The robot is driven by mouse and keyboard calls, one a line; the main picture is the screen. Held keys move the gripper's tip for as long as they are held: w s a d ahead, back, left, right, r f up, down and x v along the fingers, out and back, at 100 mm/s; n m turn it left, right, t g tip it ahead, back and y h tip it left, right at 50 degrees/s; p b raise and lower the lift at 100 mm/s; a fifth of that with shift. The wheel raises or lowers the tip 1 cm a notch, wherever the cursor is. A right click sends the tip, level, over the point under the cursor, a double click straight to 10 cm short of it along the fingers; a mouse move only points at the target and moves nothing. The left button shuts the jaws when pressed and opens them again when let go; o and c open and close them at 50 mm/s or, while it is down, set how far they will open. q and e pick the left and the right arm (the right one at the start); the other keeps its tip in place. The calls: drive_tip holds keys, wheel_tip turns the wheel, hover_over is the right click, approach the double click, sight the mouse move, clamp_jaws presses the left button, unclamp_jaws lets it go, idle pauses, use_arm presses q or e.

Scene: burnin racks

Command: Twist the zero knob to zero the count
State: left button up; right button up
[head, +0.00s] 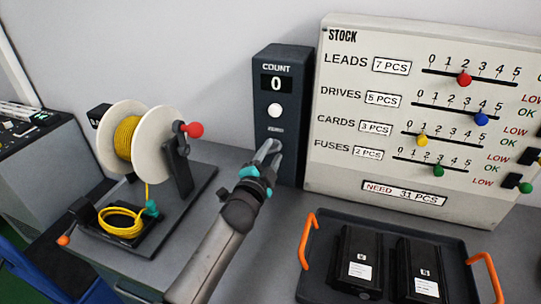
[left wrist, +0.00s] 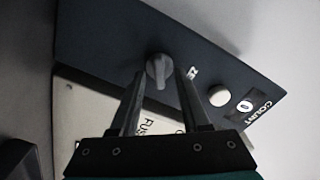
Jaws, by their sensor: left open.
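The dark count box (head: 270,62) stands upright against the wall, with a display (head: 276,84) that reads 0 and a white round button (head: 274,111) below it. In the left wrist view the grey zero knob (left wrist: 158,68) sits on the box face, with its pointer between my fingers. In the head view my gripper hides the knob. My left gripper (head: 267,150) is open at the lower part of the box; in the left wrist view its two fingers (left wrist: 158,92) stand on either side of the knob, apart from each other. My right gripper is not in view.
A white stock board (head: 345,165) with coloured sliders stands right of the box. A black tray (head: 392,232) with orange handles holds two black units. A reel of yellow cable (head: 128,137) stands at the left. Some grey bench top is clear between them.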

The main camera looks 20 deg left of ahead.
use_arm(q)
drive_tip(key=shift+s, duration=0.1)
drive_tip(key=s, duration=1.5)
drive_tip(key=shift+a+p, duration=0.25)
drive_tip(key=shift+p, duration=0.15)
